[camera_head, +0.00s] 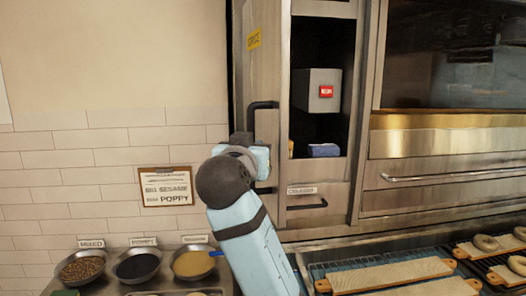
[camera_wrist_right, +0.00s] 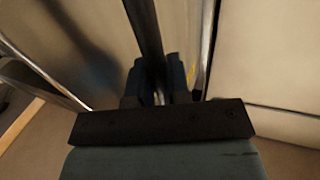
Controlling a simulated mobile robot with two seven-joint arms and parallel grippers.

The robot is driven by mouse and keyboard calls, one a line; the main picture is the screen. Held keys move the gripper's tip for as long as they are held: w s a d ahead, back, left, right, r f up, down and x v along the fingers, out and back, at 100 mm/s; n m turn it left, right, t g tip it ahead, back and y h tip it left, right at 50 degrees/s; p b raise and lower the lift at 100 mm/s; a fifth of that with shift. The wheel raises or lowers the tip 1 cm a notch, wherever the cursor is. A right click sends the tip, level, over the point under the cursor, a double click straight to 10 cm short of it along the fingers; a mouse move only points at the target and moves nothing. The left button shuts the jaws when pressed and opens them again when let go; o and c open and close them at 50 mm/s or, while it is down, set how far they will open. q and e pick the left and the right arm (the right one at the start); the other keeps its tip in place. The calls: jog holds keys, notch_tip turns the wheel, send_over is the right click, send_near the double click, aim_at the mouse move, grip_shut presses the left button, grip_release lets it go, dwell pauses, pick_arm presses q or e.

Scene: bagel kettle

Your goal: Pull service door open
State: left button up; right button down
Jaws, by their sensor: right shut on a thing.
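The service door (camera_head: 262,70) is a steel panel with a yellow sticker, left of an open dark compartment in the head view. It stands open, with the compartment inside showing. Its black bar handle (camera_head: 262,105) is on the panel's face, its lower part hidden behind my right gripper (camera_head: 258,152). In the right wrist view, the black handle (camera_wrist_right: 147,35) runs down between the two fingers of my right gripper (camera_wrist_right: 158,82), which is shut on it. My left gripper is not in view.
Below is a drawer (camera_head: 306,205). Topping bowls (camera_head: 137,266) stand at lower left. Bagel boards (camera_head: 390,273) lie at lower right. An oven (camera_head: 445,150) stands at right.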

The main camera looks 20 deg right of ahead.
jog(key=shift+a, duration=0.15)
jog(key=c, duration=1.1)
grip_release()
jog(key=shift+w, duration=0.1)
jog(key=shift+f, duration=0.1)
